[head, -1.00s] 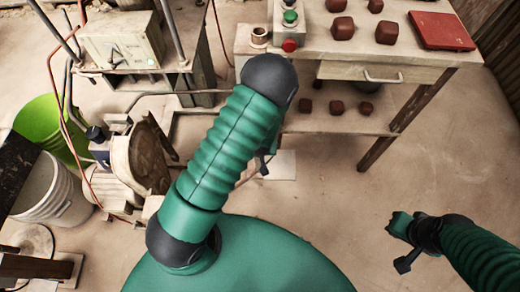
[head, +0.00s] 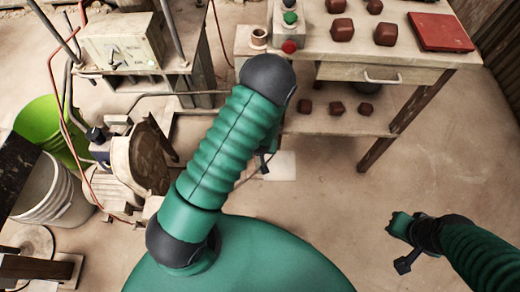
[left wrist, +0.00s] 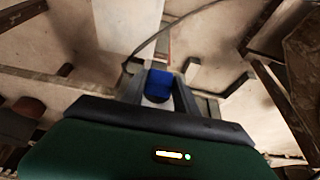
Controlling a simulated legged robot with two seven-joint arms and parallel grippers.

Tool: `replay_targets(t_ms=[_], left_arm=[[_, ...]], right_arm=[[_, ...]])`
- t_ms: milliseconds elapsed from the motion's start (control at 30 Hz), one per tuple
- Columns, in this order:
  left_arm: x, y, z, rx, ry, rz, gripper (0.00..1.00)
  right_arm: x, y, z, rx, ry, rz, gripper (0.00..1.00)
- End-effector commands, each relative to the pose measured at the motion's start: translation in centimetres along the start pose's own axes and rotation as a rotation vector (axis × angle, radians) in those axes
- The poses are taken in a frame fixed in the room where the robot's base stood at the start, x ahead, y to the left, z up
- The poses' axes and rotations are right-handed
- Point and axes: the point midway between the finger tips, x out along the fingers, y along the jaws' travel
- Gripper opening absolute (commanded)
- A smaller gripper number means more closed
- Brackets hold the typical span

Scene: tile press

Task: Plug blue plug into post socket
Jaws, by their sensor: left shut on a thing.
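The blue plug (left wrist: 160,82) is held between the fingers of my left gripper (left wrist: 158,92) in the left wrist view, with a pale part below its blue body. A dark cable (left wrist: 152,42) curves away beyond the plug. In the head view my left arm hides most of that gripper, and only a dark part of it shows beside the sleeve; the plug is hidden there. My right gripper (head: 402,242) is over bare floor at the lower right, away from the table; its finger opening is unclear. I cannot make out the post socket in either view.
A worktable (head: 420,72) with dark red blocks, a red book (head: 441,31) and red and green buttons stands at the top. Floor at right is clear.

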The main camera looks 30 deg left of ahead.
Motion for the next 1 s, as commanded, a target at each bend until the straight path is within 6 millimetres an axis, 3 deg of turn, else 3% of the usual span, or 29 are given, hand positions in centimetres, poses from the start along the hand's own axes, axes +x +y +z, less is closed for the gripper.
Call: replay_targets(t_ms=[167, 200, 400, 767, 867, 1000], left_arm=[[0.0, 0.0, 0.0, 0.0, 0.001, 0.0, 0.0], [0.0, 0.0, 0.0, 0.0, 0.001, 0.0, 0.37], [0.0, 0.0, 0.0, 0.0, 0.001, 0.0, 0.61], [-0.8, 0.1, -0.1, 0.001, 0.002, 0.001, 0.61], [-2.7, 0.1, -0.3, 0.001, 0.002, 0.002, 0.61], [-6.8, 0.1, -0.3, 0.001, 0.002, 0.003, 0.61]], right_arm=[[0.0, 0.0, 0.0, 0.0, 0.0, 0.0, 0.0], [0.0, 0.0, 0.0, 0.0, 0.0, 0.0, 0.0], [0.0, 0.0, 0.0, 0.0, 0.0, 0.0, 0.0], [-0.4, 0.0, -0.1, 0.0, 0.0, 0.0, 0.0], [-1.3, 0.0, -0.3, 0.0, 0.0, 0.0, 0.0], [-3.0, 0.0, -0.7, 0.0, 0.0, 0.0, 0.0]])
